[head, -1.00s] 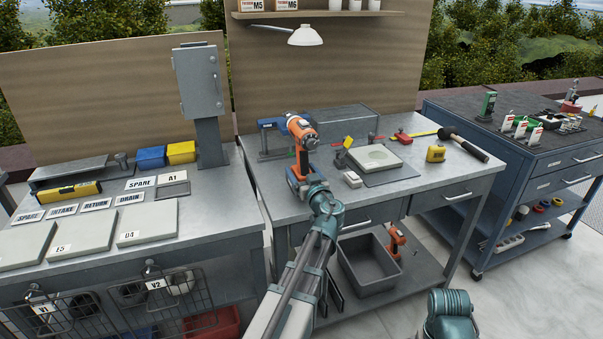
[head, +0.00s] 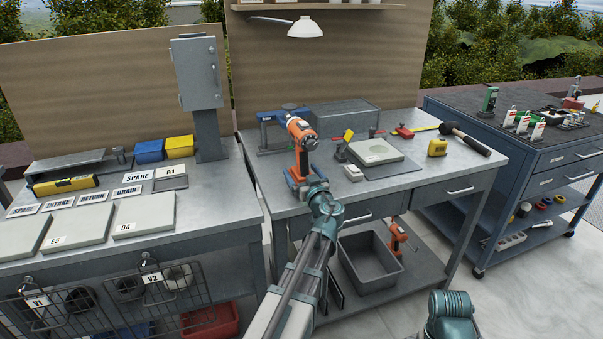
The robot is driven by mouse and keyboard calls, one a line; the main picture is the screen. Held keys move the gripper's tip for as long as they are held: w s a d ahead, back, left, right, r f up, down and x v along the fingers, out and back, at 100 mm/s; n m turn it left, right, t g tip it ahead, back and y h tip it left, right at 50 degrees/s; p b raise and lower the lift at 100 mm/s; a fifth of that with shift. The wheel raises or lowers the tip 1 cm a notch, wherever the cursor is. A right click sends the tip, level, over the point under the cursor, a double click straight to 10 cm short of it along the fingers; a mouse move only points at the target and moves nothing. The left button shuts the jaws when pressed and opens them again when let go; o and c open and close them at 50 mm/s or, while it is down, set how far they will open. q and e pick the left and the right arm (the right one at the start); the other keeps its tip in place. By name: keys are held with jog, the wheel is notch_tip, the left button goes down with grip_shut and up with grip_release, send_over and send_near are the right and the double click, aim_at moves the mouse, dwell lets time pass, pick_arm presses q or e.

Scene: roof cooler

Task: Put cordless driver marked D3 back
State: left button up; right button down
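An orange and dark grey cordless driver (head: 301,134) stands upright in front of the middle bench in the head view, its blue-grey base low down. I cannot read a D3 mark on it. My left gripper (head: 317,190) is at the driver's lower end and appears shut on it; the fingers are mostly hidden. A second orange driver (head: 397,233) is on the lower shelf under the bench, beside a grey bin. My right gripper is not in view; only a teal part of my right arm shows at the bottom.
The middle bench (head: 430,181) carries a blue clamp-like stand (head: 283,114), a pale plate (head: 375,151), a yellow tape measure (head: 437,147) and a hammer (head: 466,139). The grey bin (head: 370,263) sits below. A left bench with labelled plates and a right blue cart (head: 535,170) flank it.

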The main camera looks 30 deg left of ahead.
pick_arm(q)
jog(key=shift+r, duration=0.15)
jog(key=v, duration=1.2)
